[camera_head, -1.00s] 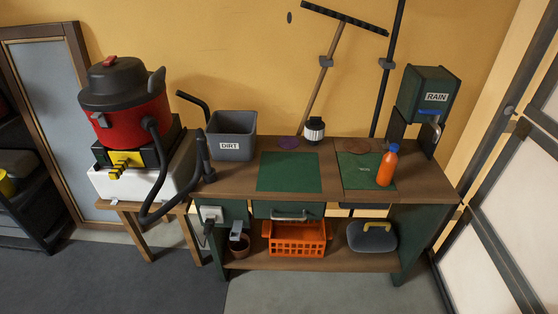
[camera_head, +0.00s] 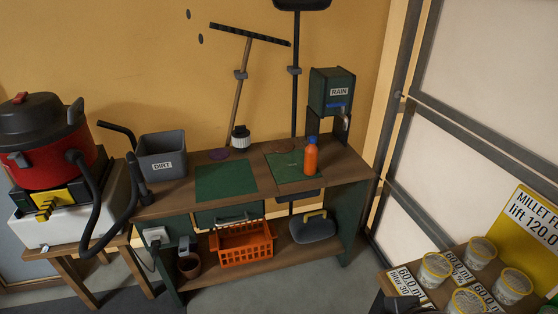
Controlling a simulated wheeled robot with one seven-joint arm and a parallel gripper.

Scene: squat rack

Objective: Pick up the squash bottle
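The squash bottle (camera_head: 311,158) is orange with a blue cap. It stands upright on the right part of the wooden workbench (camera_head: 352,169), at the right edge of a green mat (camera_head: 284,168). Nothing hides it. A dark shape at the bottom edge near the right table may be part of my arm, but it is too cut off to tell. My gripper cannot be made out in this view.
A green RAIN dispenser (camera_head: 331,92) stands behind the bottle. A grey DIRT bin (camera_head: 162,157) and a red and black vacuum (camera_head: 50,140) are left. An orange basket (camera_head: 243,244) sits on the lower shelf. Several lidded tubs (camera_head: 436,268) stand on a table at lower right.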

